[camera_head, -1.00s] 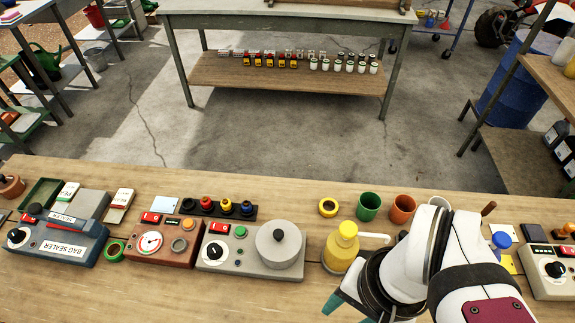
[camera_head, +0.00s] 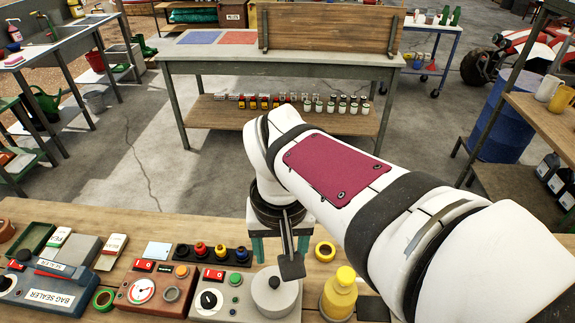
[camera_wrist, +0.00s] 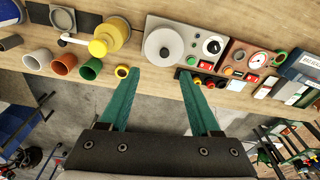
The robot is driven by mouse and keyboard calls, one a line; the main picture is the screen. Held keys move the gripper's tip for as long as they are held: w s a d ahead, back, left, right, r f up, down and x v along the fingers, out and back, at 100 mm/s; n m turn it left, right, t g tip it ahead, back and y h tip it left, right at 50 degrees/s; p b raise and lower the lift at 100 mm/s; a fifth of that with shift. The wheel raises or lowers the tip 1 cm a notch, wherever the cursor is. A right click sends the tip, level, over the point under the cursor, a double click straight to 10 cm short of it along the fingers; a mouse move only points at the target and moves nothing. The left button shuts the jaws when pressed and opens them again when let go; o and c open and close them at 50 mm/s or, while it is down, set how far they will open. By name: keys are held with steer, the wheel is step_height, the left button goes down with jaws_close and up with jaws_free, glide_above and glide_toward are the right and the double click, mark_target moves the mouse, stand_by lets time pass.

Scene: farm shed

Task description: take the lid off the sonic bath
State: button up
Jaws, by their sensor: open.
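The sonic bath (camera_head: 210,307) looks to be the grey box at the front of the bench, with a red switch, a dark dial and a green button. Its round grey lid (camera_head: 274,299) sits on its right part, with a dark knob on top. In the wrist view the lid (camera_wrist: 157,55) is seen from above, just beyond the fingertips. My gripper (camera_head: 281,248) is open and empty, above the bench's back edge and behind the lid. Its two teal fingers point down, apart from the lid; they show in the wrist view (camera_wrist: 158,75).
A yellow bottle (camera_head: 339,296) stands right of the bath, with a yellow ring (camera_head: 325,251) behind it. A row of coloured knobs (camera_head: 200,250) lies behind the bath. A brown gauge box (camera_head: 155,291) and a bag sealer (camera_head: 45,291) stand to its left.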

mark_target(274, 281)
steer(key=shift+n, duration=0.3)
steer(key=w+f, duration=0.1)
steer(key=f, duration=0.4)
steer(key=w+a+f, duration=0.1)
steer(key=f, duration=0.4)
steer(key=w+a+f, duration=0.1)
steer(key=f, duration=0.4)
steer(key=shift+f, duration=0.3)
jaws_close()
